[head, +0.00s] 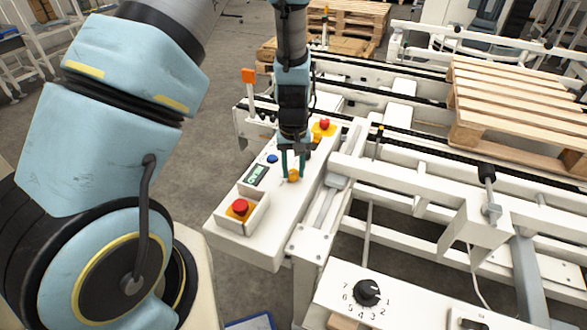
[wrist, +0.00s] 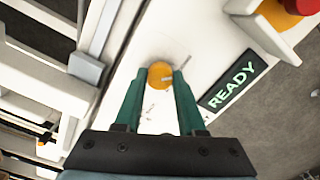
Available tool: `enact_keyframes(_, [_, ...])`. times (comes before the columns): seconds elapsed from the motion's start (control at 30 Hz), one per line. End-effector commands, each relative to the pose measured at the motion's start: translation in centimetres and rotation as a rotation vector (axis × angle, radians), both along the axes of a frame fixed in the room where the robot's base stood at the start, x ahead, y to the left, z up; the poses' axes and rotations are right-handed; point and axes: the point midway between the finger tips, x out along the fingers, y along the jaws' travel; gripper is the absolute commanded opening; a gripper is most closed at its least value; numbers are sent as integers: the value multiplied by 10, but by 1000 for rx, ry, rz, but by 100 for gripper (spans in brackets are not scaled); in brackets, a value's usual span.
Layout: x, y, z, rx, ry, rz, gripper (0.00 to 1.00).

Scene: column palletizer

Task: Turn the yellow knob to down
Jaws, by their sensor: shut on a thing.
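The yellow knob (wrist: 160,74) is a round orange-yellow dial on the white control panel, with a pale pointer mark on its face toward the lower right in the wrist view. It also shows in the head view (head: 294,175) near the middle of the panel (head: 243,226). My gripper (wrist: 162,78) has its two green fingers on either side of the knob and is shut on it. In the head view my gripper (head: 293,172) reaches down from above onto the knob.
The panel carries a green READY display (head: 257,175), a blue button (head: 272,159), a red stop button in a raised box (head: 240,207) and another red button on yellow (head: 324,125). Conveyor rails and a wooden pallet (head: 520,100) lie to the right. A black numbered dial (head: 367,292) is at the front.

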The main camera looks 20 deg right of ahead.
Motion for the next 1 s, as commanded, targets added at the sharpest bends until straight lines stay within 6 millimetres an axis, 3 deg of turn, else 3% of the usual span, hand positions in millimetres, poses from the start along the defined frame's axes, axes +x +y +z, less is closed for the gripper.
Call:
enact_keyframes(0.03, [0, 0, 0, -1, -1, 2, 0])
enact_keyframes(0.07, [0, 0, 0, -1, -1, 2, 42])
enact_keyframes(0.3, [0, 0, 0, 0, 0, 1, 69])
enact_keyframes(0.67, [0, -1, 6, -1, -1, -1, 69])
enact_keyframes(1.0, [1, -1, 64, -4, -4, -1, 69])
